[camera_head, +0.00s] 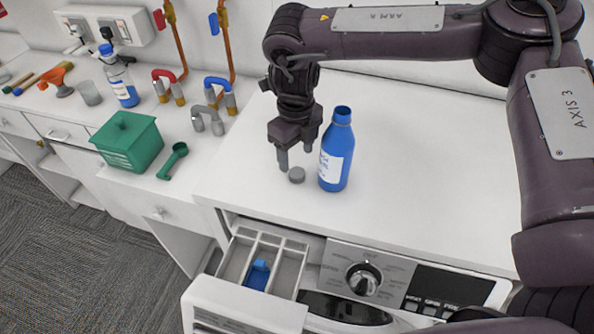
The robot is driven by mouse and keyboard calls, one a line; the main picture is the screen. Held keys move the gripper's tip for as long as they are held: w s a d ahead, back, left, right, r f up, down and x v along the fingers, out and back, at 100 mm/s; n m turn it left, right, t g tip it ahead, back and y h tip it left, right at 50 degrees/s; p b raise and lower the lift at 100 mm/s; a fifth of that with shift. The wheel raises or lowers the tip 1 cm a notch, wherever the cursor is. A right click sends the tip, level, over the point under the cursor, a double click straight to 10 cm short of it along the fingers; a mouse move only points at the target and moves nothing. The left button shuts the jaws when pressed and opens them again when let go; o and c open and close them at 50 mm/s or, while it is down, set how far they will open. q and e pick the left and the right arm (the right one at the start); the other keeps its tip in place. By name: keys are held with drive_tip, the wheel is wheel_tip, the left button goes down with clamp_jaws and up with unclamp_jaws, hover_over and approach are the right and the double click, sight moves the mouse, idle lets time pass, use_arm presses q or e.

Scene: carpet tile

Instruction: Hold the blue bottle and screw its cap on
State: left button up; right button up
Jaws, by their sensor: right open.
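The blue bottle (335,160) stands upright and uncapped on the white top of the washing machine. A white label covers part of its side. A small grey cap (297,175) lies on the same surface just left of the bottle. My right gripper (296,157) points down above the cap, close to the bottle's left side. It is open and holds nothing. The cap lies below its fingers, apparently apart from them. My left gripper is not in this view.
The washing machine top (440,160) is clear right of the bottle. Its detergent drawer (268,245) is pulled open at the front. A green box (127,142), a green scoop (173,160) and another blue-and-clear bottle (120,80) stand on the left counter, beside pipes and taps.

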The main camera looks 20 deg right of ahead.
sight(297, 172)
drive_tip(key=shift+s+f+p, duration=0.15)
drive_tip(key=shift+f+p, duration=0.65)
drive_tip(key=shift+f, duration=0.3)
drive_tip(key=shift+s+f+p, duration=0.15)
drive_tip(key=shift+f+p, duration=0.65)
drive_tip(key=shift+f, duration=0.7)
drive_tip(key=c, duration=1)
drive_tip(key=shift+c, duration=0.2)
drive_tip(key=shift+r, duration=0.1)
